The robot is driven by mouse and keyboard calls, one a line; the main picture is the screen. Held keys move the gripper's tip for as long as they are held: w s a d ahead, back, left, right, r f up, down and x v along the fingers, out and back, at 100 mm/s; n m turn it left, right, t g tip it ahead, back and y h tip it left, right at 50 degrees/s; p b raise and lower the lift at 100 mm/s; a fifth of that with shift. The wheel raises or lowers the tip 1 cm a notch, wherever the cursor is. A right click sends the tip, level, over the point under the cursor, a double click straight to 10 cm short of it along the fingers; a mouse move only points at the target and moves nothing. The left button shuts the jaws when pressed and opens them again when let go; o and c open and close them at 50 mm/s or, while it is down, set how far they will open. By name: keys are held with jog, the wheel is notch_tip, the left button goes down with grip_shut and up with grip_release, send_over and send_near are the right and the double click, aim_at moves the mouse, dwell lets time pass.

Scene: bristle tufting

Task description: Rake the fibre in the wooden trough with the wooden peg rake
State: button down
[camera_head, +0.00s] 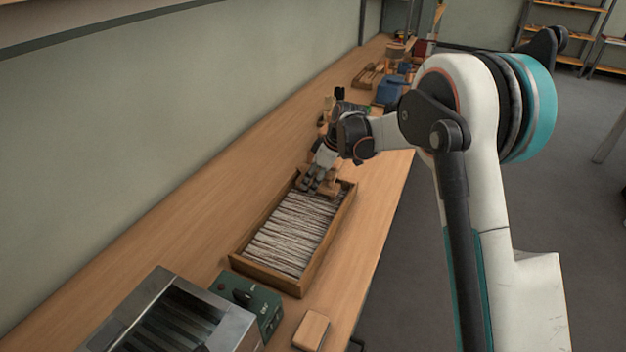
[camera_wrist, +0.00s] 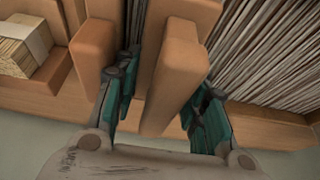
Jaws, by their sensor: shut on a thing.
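The wooden trough (camera_head: 318,247) lies lengthwise on the bench. Pale grey fibre (camera_head: 292,232) fills most of it in rough strands running across. My gripper (camera_head: 318,184) is at the trough's far end, low over the fibre. In the wrist view my gripper (camera_wrist: 160,108) is shut on a wooden piece of the peg rake (camera_wrist: 174,85), with a finger on each side. Fibre (camera_wrist: 275,50) shows to the right of it there. The rake's pegs are hidden, so I cannot tell whether they touch the fibre.
A green control box (camera_head: 250,300), a metal machine (camera_head: 172,318) and a small wooden block (camera_head: 311,330) stand at the near end. A blue container (camera_head: 391,89) and other items stand farther back. In the wrist view a banded pale bundle (camera_wrist: 22,45) lies at the left. Bench left of the trough is clear.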

jog(key=shift+w+d+r, duration=0.2)
jog(key=shift+w+d, duration=0.1)
jog(key=shift+w, duration=0.2)
jog(key=shift+s+a+f, duration=0.1)
jog(key=shift+s+a, duration=0.05)
jog(key=shift+s, duration=0.3)
jog(key=shift+s+a+f, duration=0.1)
jog(key=shift+s, duration=0.3)
jog(key=shift+a, duration=0.1)
jog(key=shift+s, duration=0.1)
jog(key=shift+w, duration=0.55)
jog(key=shift+w+r, duration=0.1)
